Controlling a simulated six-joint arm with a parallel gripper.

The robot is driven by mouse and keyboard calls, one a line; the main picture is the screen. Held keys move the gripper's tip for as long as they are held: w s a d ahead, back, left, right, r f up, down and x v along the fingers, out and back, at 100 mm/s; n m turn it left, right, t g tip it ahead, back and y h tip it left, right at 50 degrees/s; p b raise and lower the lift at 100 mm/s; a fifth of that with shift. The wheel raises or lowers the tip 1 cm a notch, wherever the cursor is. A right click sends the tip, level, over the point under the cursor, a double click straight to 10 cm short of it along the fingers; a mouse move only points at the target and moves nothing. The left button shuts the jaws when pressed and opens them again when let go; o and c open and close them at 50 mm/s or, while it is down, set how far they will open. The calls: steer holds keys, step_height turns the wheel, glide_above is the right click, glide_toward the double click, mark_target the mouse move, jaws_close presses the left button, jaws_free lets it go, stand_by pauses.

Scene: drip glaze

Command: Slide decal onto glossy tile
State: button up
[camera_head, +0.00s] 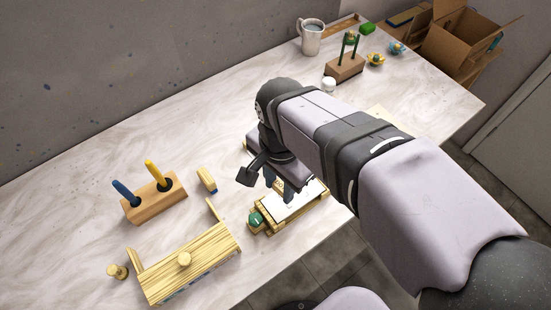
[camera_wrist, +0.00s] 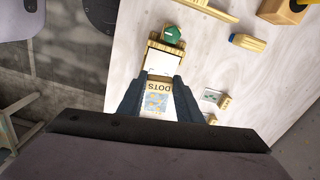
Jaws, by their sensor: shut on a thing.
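My gripper (camera_wrist: 160,80) is shut on the decal (camera_wrist: 157,100), a card lettered "DOTS" with a blue and yellow pattern. The card lies between the two dark fingers. In the head view my gripper (camera_head: 276,188) is low over the wooden frame, partly hidden by my arm. A glossy white tile (camera_head: 292,205) lies in the wooden frame (camera_head: 262,229); its white surface also shows just ahead of the fingertips in the wrist view (camera_wrist: 163,62). Whether the card touches the tile I cannot tell.
A slatted wooden box (camera_head: 205,250) stands left of the frame, and a block with blue and yellow tools (camera_head: 152,198) behind it. A small brush (camera_head: 207,180) lies nearby. A metal jug (camera_head: 311,38) and a wooden stand (camera_head: 344,67) are at the back. The marble counter's left middle is clear.

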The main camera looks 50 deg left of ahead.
mark_target(279, 193)
steer(key=shift+a+f+m, duration=0.15)
steer(key=shift+m, duration=0.75)
steer(key=shift+f, duration=0.15)
step_height(279, 193, down, 5)
steer(key=b, duration=0.5)
steer(key=shift+f+b, duration=0.4)
steer(key=shift+f, duration=0.3)
steer(key=shift+p, duration=0.3)
steer(key=shift+s, duration=0.55)
stand_by(1.1)
steer(key=shift+s, duration=0.35)
